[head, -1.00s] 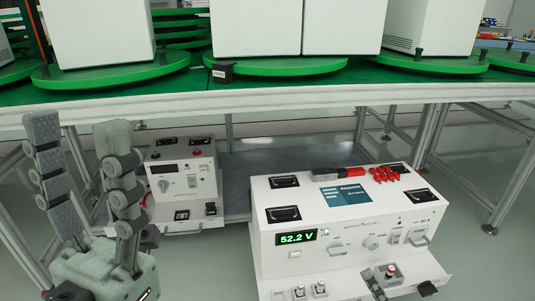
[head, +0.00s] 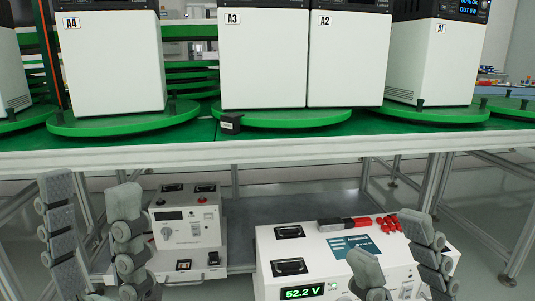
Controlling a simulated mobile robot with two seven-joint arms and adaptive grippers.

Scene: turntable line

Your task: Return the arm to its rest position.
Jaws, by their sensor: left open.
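My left gripper (head: 90,192) is at the lower left in the head view. Its two grey fingers point up and stand well apart, with nothing between them. It is in front of the green table, left of the smaller white instrument. My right gripper (head: 387,238) shows at the lower right, in front of the larger white instrument. Its two fingers are apart, and I see nothing held between them. The gripper bodies and most of both arms are below the picture.
The larger white instrument (head: 268,247) reads 52.2 V and carries red clips (head: 390,224). A smaller white instrument (head: 170,214) stands behind left. The table edge (head: 290,150) crosses above both. White cabinets A4 (head: 110,70), A3 (head: 262,65), A2 (head: 345,65) and A1 (head: 432,60) stand on green turntables.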

